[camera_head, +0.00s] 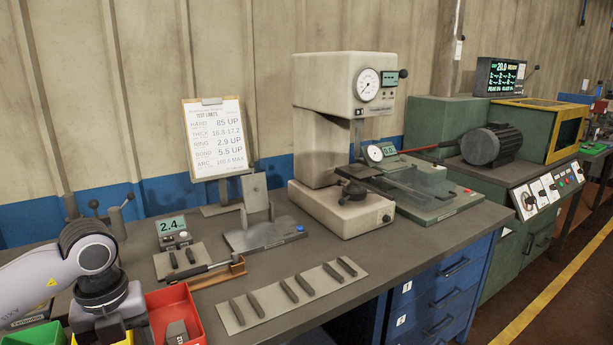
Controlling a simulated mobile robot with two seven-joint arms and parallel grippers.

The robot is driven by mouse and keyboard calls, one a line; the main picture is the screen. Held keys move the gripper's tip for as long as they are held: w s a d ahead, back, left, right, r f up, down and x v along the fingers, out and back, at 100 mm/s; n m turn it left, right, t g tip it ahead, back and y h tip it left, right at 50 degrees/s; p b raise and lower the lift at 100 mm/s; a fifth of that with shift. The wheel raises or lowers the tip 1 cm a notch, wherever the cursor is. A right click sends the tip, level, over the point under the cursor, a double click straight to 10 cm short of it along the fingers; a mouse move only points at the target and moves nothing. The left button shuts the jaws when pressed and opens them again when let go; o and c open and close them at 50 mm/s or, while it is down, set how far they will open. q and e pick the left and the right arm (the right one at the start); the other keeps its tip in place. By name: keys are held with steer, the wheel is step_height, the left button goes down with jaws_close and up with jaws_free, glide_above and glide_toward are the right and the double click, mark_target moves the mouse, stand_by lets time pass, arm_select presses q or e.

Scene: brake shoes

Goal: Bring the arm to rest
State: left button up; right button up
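My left arm comes in from the left, and its gripper (106,318) hangs over the small bins at the table's front left edge. Its fingers are hidden, so I cannot tell whether they are open or hold anything. My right gripper is not in view. Several dark bar-shaped brake shoes (289,290) lie in pairs on a light grey mat (270,298) at the front of the bench. The red bin (196,318) beside the gripper holds a grey piece (177,333). Two small dark pieces (190,256) lie on a plate by the 2.4 display (173,225).
A hardness tester (320,125) with a dial stands at the back of the bench (415,240). A clipboard (217,140) stands behind a metal stand (262,235). A caliper-like tool (212,270) rests behind the mat. A green machine (440,122) stands right.

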arm_select(q)
steer(key=s+d+f+m+g+h, duration=0.1)
steer(key=s+d+f+m+h, duration=0.2)
steer(key=d, duration=0.5)
steer(key=s+d+f+g+h, duration=0.1)
steer(key=s+d+h, duration=0.1)
steer(key=d+h, duration=0.4)
steer(key=s+d+r+n+t+h, duration=0.2)
steer(key=d+r+n+t+h, duration=0.35)
steer(key=d+h, duration=0.55)
steer(key=w+a+f+n+t+y, duration=0.3)
steer(key=a+f+n+t+y, duration=0.9)
steer(key=n, duration=0.7)
steer(key=s+a+f+n+g+y, duration=0.2)
steer(key=s+f+y, duration=0.1)
steer(key=s+f, duration=0.3)
steer(key=s+a+f+n+g+y, duration=0.2)
steer(key=s+a+f+n+g, duration=0.1)
steer(key=s+f, duration=0.3)
steer(key=shift+f+n+y, duration=0.35)
steer(key=shift+f+y, duration=0.05)
steer(key=shift+f, duration=0.4)
